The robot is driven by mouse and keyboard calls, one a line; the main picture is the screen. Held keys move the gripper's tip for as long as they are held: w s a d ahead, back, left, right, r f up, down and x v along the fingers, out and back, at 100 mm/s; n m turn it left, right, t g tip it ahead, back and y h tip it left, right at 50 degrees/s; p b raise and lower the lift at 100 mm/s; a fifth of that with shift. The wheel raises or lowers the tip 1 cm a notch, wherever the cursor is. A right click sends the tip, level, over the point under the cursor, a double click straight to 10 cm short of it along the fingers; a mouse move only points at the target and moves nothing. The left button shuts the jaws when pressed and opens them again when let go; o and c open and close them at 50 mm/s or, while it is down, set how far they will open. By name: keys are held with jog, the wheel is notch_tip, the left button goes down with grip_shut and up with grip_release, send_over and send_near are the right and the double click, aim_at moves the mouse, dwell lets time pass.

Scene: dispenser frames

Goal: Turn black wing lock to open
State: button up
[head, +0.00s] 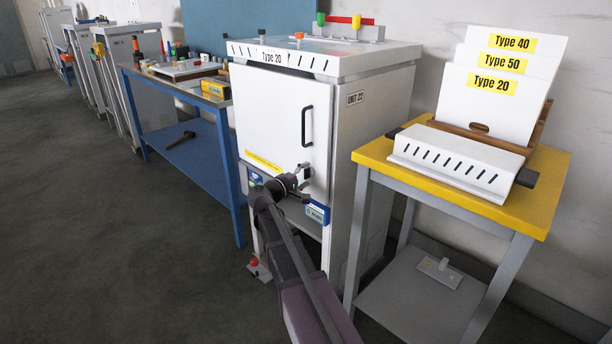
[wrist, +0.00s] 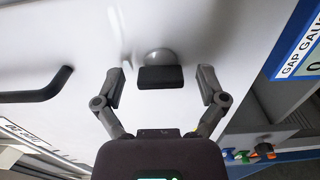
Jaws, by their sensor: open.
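The black wing lock (wrist: 160,77) sits on a round grey boss on the white cabinet door (wrist: 90,40). In the wrist view its dark bar lies roughly across the picture. My gripper (wrist: 161,74) is open, with one finger on each side of the lock and a visible gap to both. Nothing is held. In the head view my gripper (head: 302,182) is at the lower right of the door of the white cabinet (head: 270,130), marked Type 20 and UNIT 22. The lock cannot be made out clearly there. The door looks closed.
A black door handle (head: 307,125) stands above the gripper, and also shows in the wrist view (wrist: 38,88). A blue-edged label (head: 317,213) is close below. A yellow-topped table (head: 375,150) with Type signs stands right. A blue workbench (head: 185,160) stands left. The floor at left is clear.

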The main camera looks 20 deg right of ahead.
jog(key=shift+a, duration=0.15)
jog(key=v, duration=1.1)
jog(key=shift+s+a, duration=0.15)
jog(key=shift+a, duration=0.2)
dwell(0.4)
jog(key=s+a+f+m+g+y, duration=0.2)
jog(key=s+f+g+y, duration=0.1)
jog(key=s+f+y, duration=0.4)
jog(key=s+a+f+m+g+y, duration=0.1)
jog(key=s+a+f+g+y, duration=0.15)
jog(key=s+f+y, duration=0.5)
jog(key=s+a+f+y, duration=0.3)
jog(key=s+a, duration=0.4)
notch_tip(320, 180, up, 29)
jog(key=p, duration=3)
jog(key=shift+m+g, duration=0.35)
jog(key=shift+m, duration=0.05)
jog(key=shift+w+h, duration=0.1)
jog(key=shift+h, duration=0.15)
